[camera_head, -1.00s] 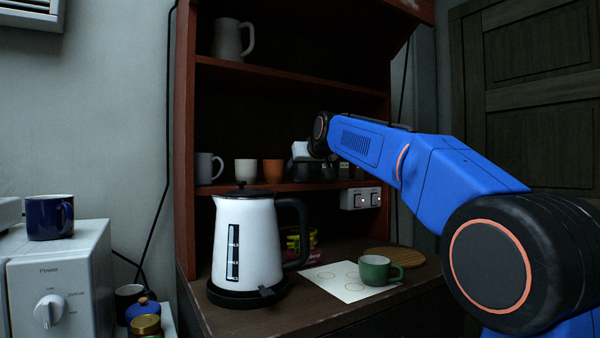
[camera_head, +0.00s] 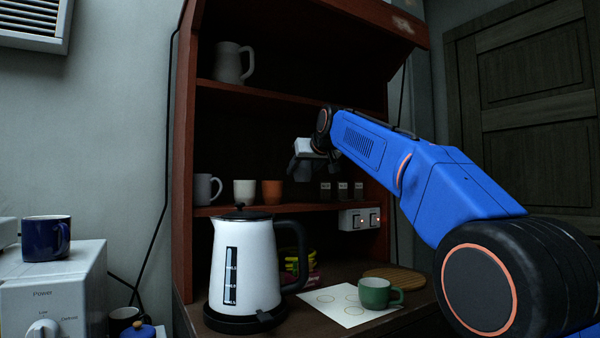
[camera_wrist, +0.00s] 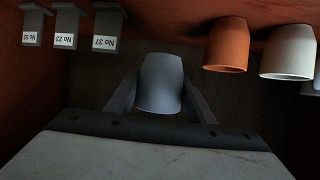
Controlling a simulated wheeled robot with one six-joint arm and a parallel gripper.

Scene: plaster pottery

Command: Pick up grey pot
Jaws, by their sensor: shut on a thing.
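The grey pot (camera_wrist: 160,84) is between the two fingers of my gripper (camera_wrist: 160,97) in the wrist view, which shows the shelf upside down. The fingers press against its sides. In the head view my gripper (camera_head: 304,168) is in front of the middle shelf, to the right of the orange pot. It is raised a little above the shelf board. The pot itself is dark and hard to make out in the head view.
On the same shelf stand an orange pot (camera_head: 272,191), a cream pot (camera_head: 244,190), a grey mug (camera_head: 205,188) and dark labelled blocks (camera_head: 342,190). Below are a white kettle (camera_head: 246,262) and a green mug (camera_head: 376,293). A shelf board (camera_head: 290,88) runs above.

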